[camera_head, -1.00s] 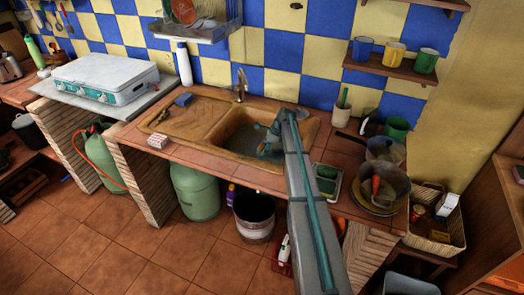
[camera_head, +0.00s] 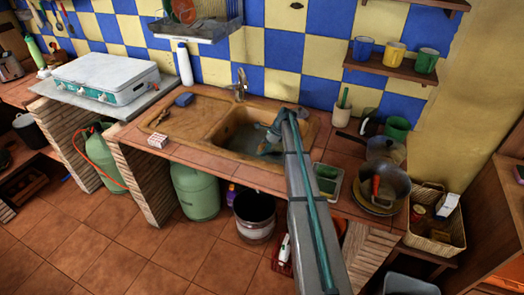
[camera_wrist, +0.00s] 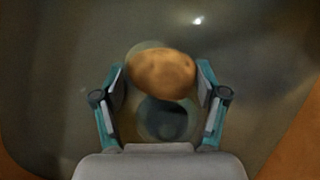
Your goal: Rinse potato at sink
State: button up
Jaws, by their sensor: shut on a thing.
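The potato (camera_wrist: 161,74) is brown and oval, and shows between the two teal fingers of my gripper (camera_wrist: 161,78) in the wrist view. My gripper is shut on it. In the head view my gripper (camera_head: 268,146) is inside the sink (camera_head: 232,128), a brown basin with a grey bottom; the potato cannot be made out there. The tap (camera_head: 240,84) stands at the sink's back edge. Whether water is running cannot be told. Below the potato in the wrist view is a dark round spot on the basin floor, perhaps the drain.
A blue sponge (camera_head: 184,99) lies left of the basin on the drainboard (camera_head: 178,122). A small box (camera_head: 158,140) is at the counter's front edge. A green tray (camera_head: 327,180) and pans (camera_head: 381,188) stand right of my arm. A white bottle (camera_head: 185,64) stands behind.

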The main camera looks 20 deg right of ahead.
aim_at(264, 146)
dwell(0.4)
notch_tip(264, 146, up, 19)
jog(key=p, duration=0.9)
jog(key=shift+r, duration=0.15)
dwell(1.0)
jog(key=shift+r, duration=0.1)
dwell(2.0)
notch_tip(264, 146, up, 4)
jog(key=shift+f+p, duration=0.1)
jog(key=shift+p, duration=0.85)
